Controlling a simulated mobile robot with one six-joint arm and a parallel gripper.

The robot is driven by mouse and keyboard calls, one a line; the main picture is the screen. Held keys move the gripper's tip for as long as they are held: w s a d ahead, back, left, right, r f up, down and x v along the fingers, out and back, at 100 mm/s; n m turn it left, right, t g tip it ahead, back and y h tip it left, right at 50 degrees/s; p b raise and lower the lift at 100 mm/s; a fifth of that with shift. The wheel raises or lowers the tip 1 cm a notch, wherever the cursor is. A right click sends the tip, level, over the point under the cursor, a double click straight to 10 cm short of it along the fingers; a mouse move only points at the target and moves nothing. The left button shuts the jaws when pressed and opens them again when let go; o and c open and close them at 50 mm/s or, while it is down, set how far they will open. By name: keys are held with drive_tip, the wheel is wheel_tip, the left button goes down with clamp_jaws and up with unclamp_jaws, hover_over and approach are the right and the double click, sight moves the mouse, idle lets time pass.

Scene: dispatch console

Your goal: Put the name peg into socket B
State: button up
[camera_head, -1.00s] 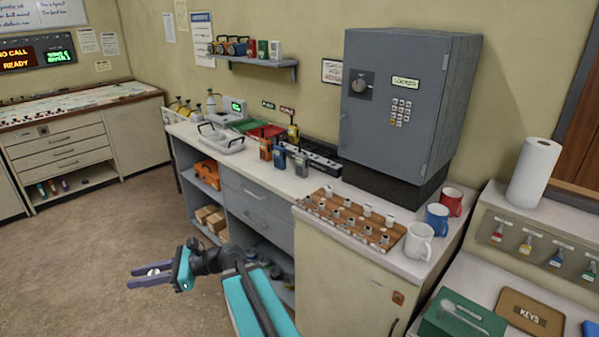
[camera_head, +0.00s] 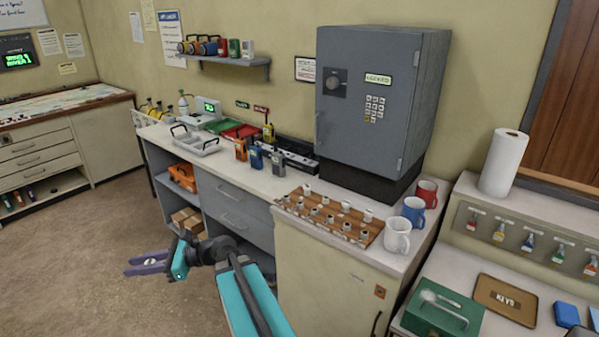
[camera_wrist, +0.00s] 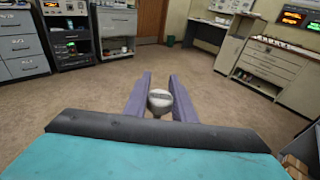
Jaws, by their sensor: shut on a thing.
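My gripper (camera_head: 148,264) is out over the open floor, left of the counter, with its purple fingers shut on the name peg. A wooden peg board (camera_head: 289,209) with rows of whitish pegs lies on the counter in front of the grey safe. Its socket labels cannot be read, so I cannot tell which socket is B.
The safe (camera_head: 375,100) stands behind the board. White, blue and red mugs (camera_head: 397,236) stand at its right. Several radios (camera_head: 257,158) and a white tray (camera_head: 196,145) are further left on the counter. The floor (camera_head: 75,270) around my gripper is clear.

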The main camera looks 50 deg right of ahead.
drive_tip(key=w+d+r+m+t+h+p, duration=0.1)
drive_tip(key=d+m+t+h, duration=0.1)
drive_tip(key=d, duration=0.6)
drive_tip(key=w+d+r+m+t+h, duration=0.1)
drive_tip(key=d+m+h, duration=0.1)
drive_tip(key=d, duration=0.7)
wheel_tip(320, 180, up, 3)
drive_tip(key=m+t+h+p, duration=0.25)
drive_tip(key=m+h, duration=0.35)
drive_tip(key=h, duration=0.3)
hover_over(326, 200)
drive_tip(key=w+a, duration=1.3)
drive_tip(key=w, duration=0.2)
drive_tip(key=shift+s+g+p, duration=0.15)
drive_tip(key=shift+g+p, duration=0.1)
drive_tip(key=shift+p, duration=0.05)
drive_tip(key=s+d+r+m+h, duration=0.1)
drive_tip(key=s+d+m+h, duration=0.1)
drive_tip(key=s+d, duration=0.3)
drive_tip(key=s+d+m+g+h+p, duration=0.1)
drive_tip(key=s+d+h, duration=0.2)
drive_tip(key=d, duration=0.7)
drive_tip(key=s, duration=0.2)
drive_tip(key=shift+s+d+r+m, duration=0.2)
drive_tip(key=shift+s+r+m, duration=0.15)
drive_tip(key=shift+s+m, duration=0.05)
drive_tip(key=shift+f, duration=0.15)
drive_tip(key=shift+f+b, duration=1.75)
drive_tip(key=shift+f, duration=0.85)
